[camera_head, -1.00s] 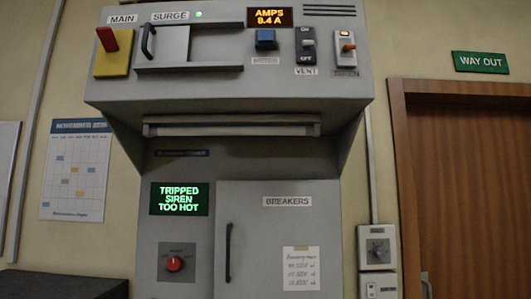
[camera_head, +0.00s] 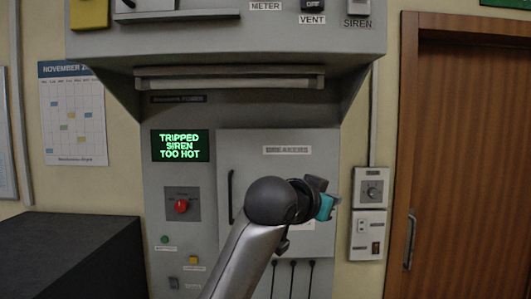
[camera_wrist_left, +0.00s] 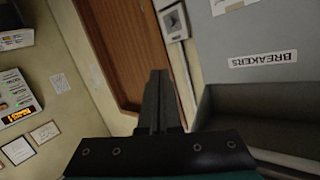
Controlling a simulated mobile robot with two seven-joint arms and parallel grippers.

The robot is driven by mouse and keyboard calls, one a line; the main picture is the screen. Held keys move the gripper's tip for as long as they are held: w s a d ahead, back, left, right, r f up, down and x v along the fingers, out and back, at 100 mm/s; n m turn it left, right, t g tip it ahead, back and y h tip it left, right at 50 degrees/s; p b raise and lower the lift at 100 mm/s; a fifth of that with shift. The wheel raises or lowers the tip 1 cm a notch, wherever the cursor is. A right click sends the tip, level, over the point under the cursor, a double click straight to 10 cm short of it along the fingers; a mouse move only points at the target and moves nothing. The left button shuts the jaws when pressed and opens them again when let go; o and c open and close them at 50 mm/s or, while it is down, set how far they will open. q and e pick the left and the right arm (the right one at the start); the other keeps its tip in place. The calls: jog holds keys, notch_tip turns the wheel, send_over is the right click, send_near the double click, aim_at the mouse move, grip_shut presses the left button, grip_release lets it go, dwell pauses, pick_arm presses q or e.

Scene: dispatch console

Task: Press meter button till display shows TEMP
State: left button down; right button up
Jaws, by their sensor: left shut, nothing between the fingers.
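The METER label (camera_head: 265,6) shows at the top edge of the head view. The meter button above it and its display are out of that view. My left arm rises from the bottom of the head view, in front of the breaker door, and ends in my left gripper (camera_head: 325,207), whose fingers are hard to make out there. In the left wrist view my left gripper (camera_wrist_left: 158,75) is shut and empty, pointing toward the brown door. It is well below the METER label. My right gripper is not in view.
The breaker door (camera_head: 235,155) is behind my arm. A green-lit screen (camera_head: 180,146) reads TRIPPED SIREN TOO HOT, above a red knob (camera_head: 181,206). The console's upper part overhangs with a rail (camera_head: 230,83). A dark box (camera_head: 70,250) stands left; a brown door (camera_head: 465,150) is right.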

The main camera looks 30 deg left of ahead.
pick_arm(q)
jog(key=s+a+r+t, duration=0.2)
jog(key=s+r, duration=0.3)
jog(key=r, duration=0.9)
jog(key=s+a+r+t, duration=0.2)
jog(key=s+r, duration=0.4)
jog(key=r, duration=0.8)
jog(key=s+a+r+t+h, duration=0.1)
jog(key=s+r+t, duration=0.3)
jog(key=r, duration=1)
jog(key=shift+s+a+r+p, duration=0.3)
jog(key=shift+s+a+r, duration=0.1)
jog(key=shift+s, duration=0.7)
jog(key=w+a+p, duration=0.1)
jog(key=w+a, duration=0.3)
jog(key=w, duration=0.3)
jog(key=shift+w+a+p, duration=0.3)
jog(key=shift+p, duration=0.05)
jog(key=shift+w+a, duration=0.2)
jog(key=shift+w, duration=0.15)
